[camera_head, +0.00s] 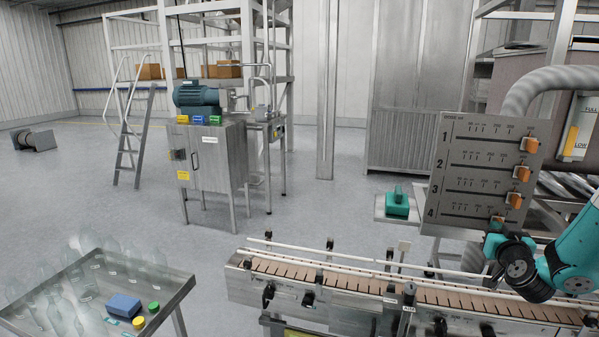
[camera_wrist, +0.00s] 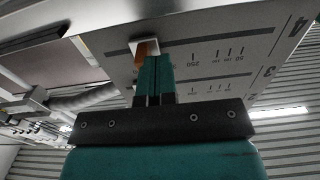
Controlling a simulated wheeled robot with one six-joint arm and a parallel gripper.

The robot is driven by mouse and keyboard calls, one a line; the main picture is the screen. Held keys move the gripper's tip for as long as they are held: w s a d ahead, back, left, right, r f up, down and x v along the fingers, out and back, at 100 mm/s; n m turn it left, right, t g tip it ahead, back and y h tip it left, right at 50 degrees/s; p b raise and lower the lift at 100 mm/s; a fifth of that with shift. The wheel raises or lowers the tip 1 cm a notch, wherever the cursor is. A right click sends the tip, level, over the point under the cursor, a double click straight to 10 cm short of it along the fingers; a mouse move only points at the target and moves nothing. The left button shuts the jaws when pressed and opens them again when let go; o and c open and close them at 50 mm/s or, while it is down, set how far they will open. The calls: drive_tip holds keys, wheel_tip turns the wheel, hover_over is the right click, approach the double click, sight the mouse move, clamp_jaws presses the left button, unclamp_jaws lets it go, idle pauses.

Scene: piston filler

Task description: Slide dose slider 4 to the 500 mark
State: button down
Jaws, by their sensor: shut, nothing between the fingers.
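The grey dose panel (camera_head: 478,165) has slots numbered 1 to 4 from top to bottom. The orange knob of dose slider 4 (camera_head: 498,223) is on the lowest slot, toward its right part, partly hidden by my gripper (camera_head: 493,242). In the wrist view the panel appears upside down, and the orange slider 4 knob (camera_wrist: 146,47) shows just beyond the closed fingertips of my gripper (camera_wrist: 153,62). The fingers are shut and empty, at or against the knob; I cannot tell if they touch. The 250 mark is readable; the 500 mark is hidden behind the fingers.
Slider knobs 1 (camera_head: 530,145), 2 (camera_head: 522,173) and 3 (camera_head: 514,200) sit at the right of their slots. A conveyor (camera_head: 370,285) with rails runs below the panel. A bottle tray (camera_head: 165,295) is front left.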

drive_tip(key=shift+s+d+b, duration=0.3)
drive_tip(key=shift+d+b, duration=0.6)
drive_tip(key=shift+b, duration=0.4)
drive_tip(key=shift+a, duration=0.15)
drive_tip(key=a+b+v, duration=0.1)
drive_tip(key=b+v, duration=0.7)
drive_tip(key=b, duration=0.1)
drive_tip(key=shift+w, duration=0.2)
idle(0.4)
drive_tip(key=shift+a, duration=0.15)
